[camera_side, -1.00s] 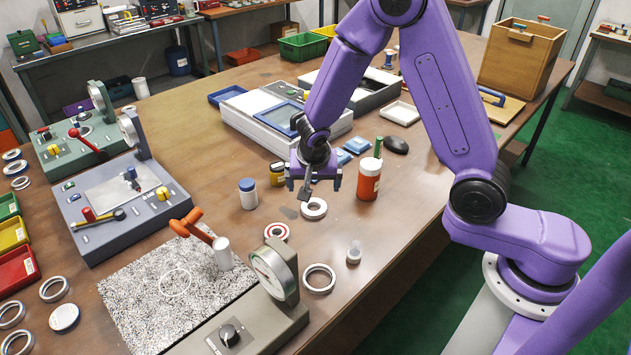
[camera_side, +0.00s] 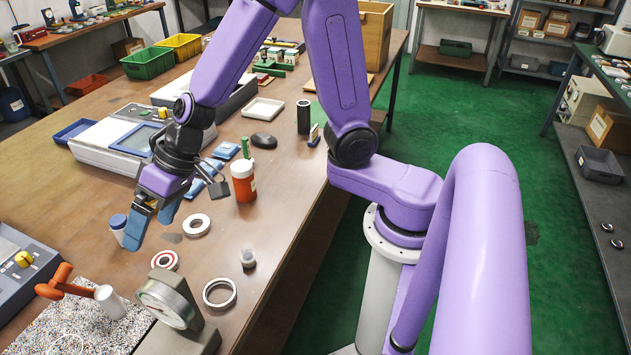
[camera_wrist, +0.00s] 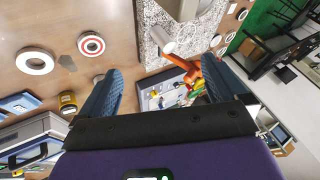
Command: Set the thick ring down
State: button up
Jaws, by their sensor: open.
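Several rings lie on the wooden table; I cannot tell for sure which is the thick ring. A broad white ring (camera_side: 196,235) lies flat to the right of my gripper in the side view; it also shows at upper left in the wrist view (camera_wrist: 20,62). A red-and-white ring (camera_side: 165,268) lies nearer the dial gauge, also in the wrist view (camera_wrist: 91,34). A wide metal ring (camera_side: 219,306) lies beside the gauge. My gripper (camera_side: 152,224) is tilted, with blue fingers apart above the table. In the wrist view the gap between the fingers (camera_wrist: 162,70) is empty.
The dial gauge (camera_side: 170,305) and speckled plate (camera_side: 90,322) with an orange-handled tool (camera_side: 60,284) fill the front left.

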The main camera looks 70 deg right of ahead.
jog(key=s+d+r+n+g+h, duration=0.15)
jog(key=s+d+n, duration=0.25)
jog(key=s, duration=0.5)
jog(key=s+d+r+n+g+h, duration=0.1)
jog(key=s+d+n+g, duration=0.25)
jog(key=s, duration=0.65)
jog(key=s+d+n+t+h, duration=0.1)
jog(key=s+d+n+h, duration=0.1)
jog(key=d, duration=0.6)
jog(key=shift+s+n+h, duration=0.35)
jog(key=shift+s+n, duration=0.2)
jog(key=shift+s, duration=0.3)
jog(key=shift+o, duration=0.2)
jog(key=shift+d, duration=0.1)
